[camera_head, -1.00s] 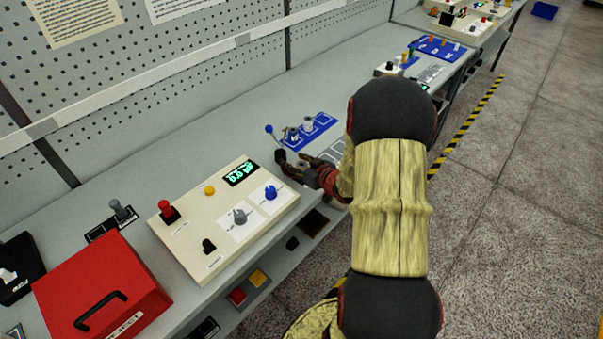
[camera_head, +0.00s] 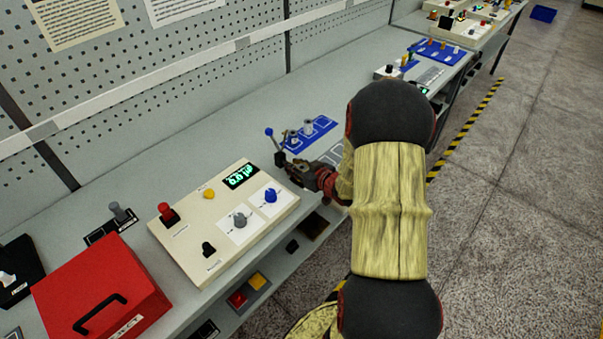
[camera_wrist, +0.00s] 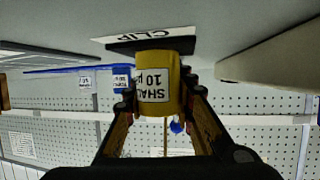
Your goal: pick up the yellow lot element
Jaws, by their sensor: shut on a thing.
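The yellow lot element (camera_wrist: 174,68) is a cylinder with a white printed label, seen in the inverted wrist view. My gripper (camera_wrist: 158,92) has a finger on each side of it and is shut on it. The element's base is at or very near a black plate with a white CLIP label (camera_wrist: 150,36); I cannot tell whether they touch. In the head view my gripper (camera_head: 284,161) is low over the bench, beyond the control panel. The element is not clearly visible there.
A blue-knobbed lever (camera_head: 268,131) stands close to my gripper. Just behind is a blue tray (camera_head: 324,124) with grey spools. The cream control panel (camera_head: 182,240) and red box (camera_head: 105,285) are nearer. The bench is clear toward the pegboard.

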